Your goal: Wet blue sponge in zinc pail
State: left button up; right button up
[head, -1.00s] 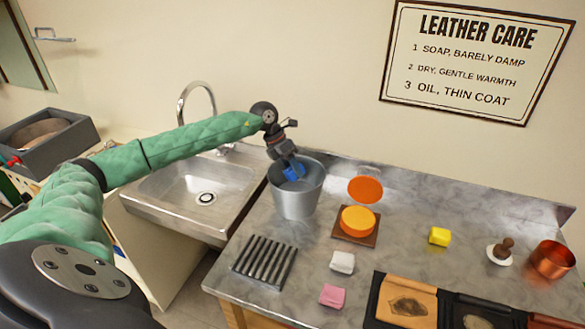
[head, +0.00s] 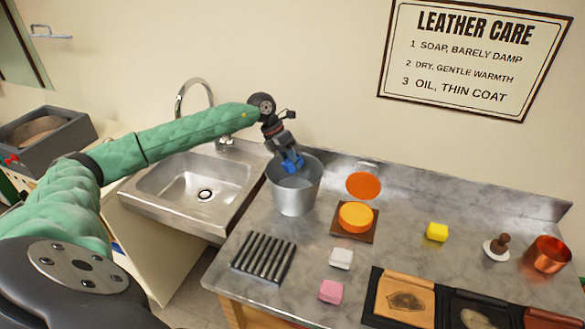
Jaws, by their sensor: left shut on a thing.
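The zinc pail (head: 295,199) stands upright on the grey marbled counter, just right of the sink. My left gripper (head: 290,163) points down at the pail's mouth, near its back left rim. It is shut on the blue sponge (head: 292,164), which shows at about rim height over the pail's opening. The fingers partly cover the sponge. Whether the sponge touches the water or is wet I cannot tell. My right gripper is not in view.
Right of the pail are an orange disc (head: 363,186), an orange round block on a brown square (head: 356,216) and a yellow block (head: 437,232). A slatted rack (head: 263,258) lies in front. The steel sink (head: 190,187) is at left.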

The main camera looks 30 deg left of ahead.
pick_arm(q)
jog(key=shift+r+p, duration=0.55)
jog(key=shift+r, duration=2.25)
jog(key=shift+r, duration=0.1)
jog(key=shift+r+p, duration=0.35)
jog(key=shift+r, duration=1.55)
